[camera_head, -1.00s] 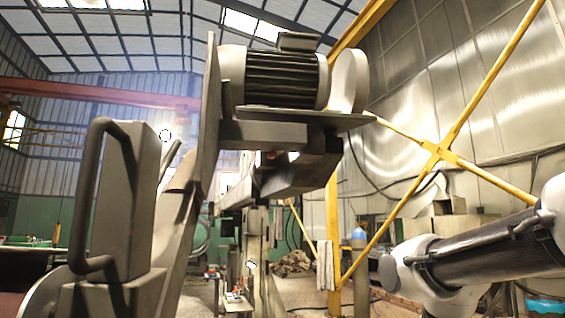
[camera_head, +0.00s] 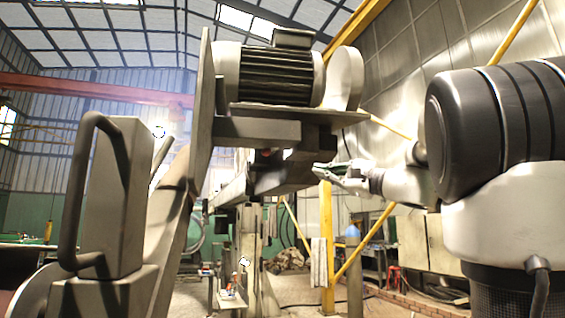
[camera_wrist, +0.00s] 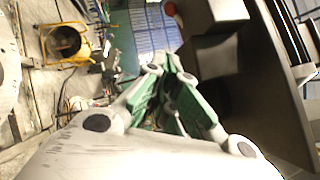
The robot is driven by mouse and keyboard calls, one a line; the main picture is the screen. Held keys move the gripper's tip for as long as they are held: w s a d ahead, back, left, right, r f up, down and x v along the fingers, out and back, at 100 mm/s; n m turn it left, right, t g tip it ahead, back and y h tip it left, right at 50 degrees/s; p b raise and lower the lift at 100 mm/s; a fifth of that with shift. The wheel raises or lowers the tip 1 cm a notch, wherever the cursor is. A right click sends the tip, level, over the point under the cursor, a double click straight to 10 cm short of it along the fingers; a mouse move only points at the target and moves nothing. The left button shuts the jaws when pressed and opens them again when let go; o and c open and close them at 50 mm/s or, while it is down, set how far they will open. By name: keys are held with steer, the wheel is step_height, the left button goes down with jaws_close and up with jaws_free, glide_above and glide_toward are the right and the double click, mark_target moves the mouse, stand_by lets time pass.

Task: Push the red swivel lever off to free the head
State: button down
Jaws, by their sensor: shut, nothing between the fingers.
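The machine head, with a dark finned motor (camera_head: 278,78) on a grey plate, stands at the upper middle of the head view. A small reddish spot (camera_head: 268,152) shows in the shadow under it; I cannot tell whether it is the lever. In the wrist view a small red part (camera_wrist: 171,9) shows at the top, just beyond my fingertips, beside the grey underside block (camera_wrist: 219,48). It may be the red lever. My gripper (camera_head: 322,170) is just right of the head's underside, pointing left, apart from it as far as I can see. Its green-padded fingers (camera_wrist: 173,68) are shut and empty.
A grey column with a dark handle (camera_head: 84,190) stands at the left. A yellow post (camera_head: 326,230) and a blue-topped cylinder (camera_head: 352,262) stand behind, below my gripper. The wrist view shows a yellow-framed machine (camera_wrist: 64,42) on the floor.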

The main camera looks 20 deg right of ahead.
mark_target(276, 147)
steer(key=shift+s+a+r, duration=0.1)
stand_by(0.3)
steer(key=s+a+r+x, duration=0.1)
steer(key=a+x, duration=0.1)
steer(key=x, duration=1.1)
steer(key=shift+s, duration=0.35)
